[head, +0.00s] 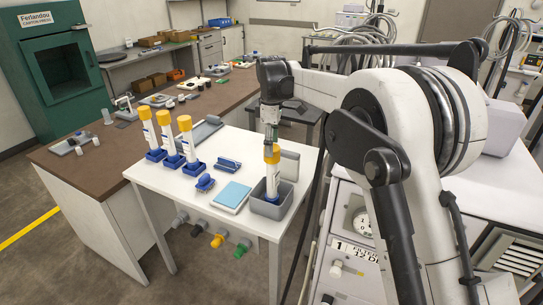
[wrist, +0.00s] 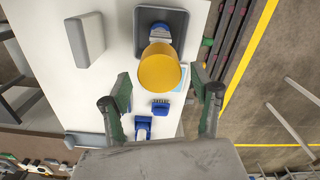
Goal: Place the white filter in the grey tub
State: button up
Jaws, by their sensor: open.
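A white filter with a yellow cap (head: 273,180) stands upright in the grey tub (head: 268,210) at the front right of the white table. My gripper (head: 271,140) is directly above its cap, pointing down. In the wrist view the yellow cap (wrist: 160,68) is just beyond and between my gripper's (wrist: 163,90) spread fingers, with a gap on each side. The filter's blue base shows inside the tub (wrist: 180,22); the cap hides most of its body. Three similar filters stand in blue holders at the table's left: left (head: 149,134), middle (head: 167,136), right (head: 188,146).
A light-blue book (head: 232,196), two small blue brush-like items (head: 228,164) and a grey block (head: 289,166) lie near the tub. A grey tray (head: 200,134) lies at the back. Coloured connectors (head: 217,240) hang below the front edge. A white cabinet (head: 352,260) stands right.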

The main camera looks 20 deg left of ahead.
notch_tip(320, 180, up, 7)
jog(key=shift+f, duration=0.1)
dwell(0.3)
jog(key=shift+d, duration=0.3)
jog(key=s+d+r+m+t, duration=0.1)
jog(key=s+d+r+m, duration=0.25)
jog(key=d, duration=0.55)
jog(key=s+d+r+m+t+y, duration=0.1)
jog(key=s+d+r+m, duration=0.3)
jog(key=d, duration=0.5)
jog(key=s+d+r+m+t, duration=0.1)
jog(key=s+d+r+m, duration=0.1)
jog(key=s+d, duration=0.55)
jog(key=s+d+f+m+t, duration=0.2)
jog(key=s+d+f+m, duration=0.3)
jog(key=s+d, duration=0.4)
jog(key=s+d+f+m+t+h, duration=0.1)
jog(key=s+d+f+m, duration=0.4)
jog(key=s, duration=0.7)
jog(key=d+f+t, duration=0.1)
jog(key=d+f, duration=0.1)
jog(key=d, duration=0.2)
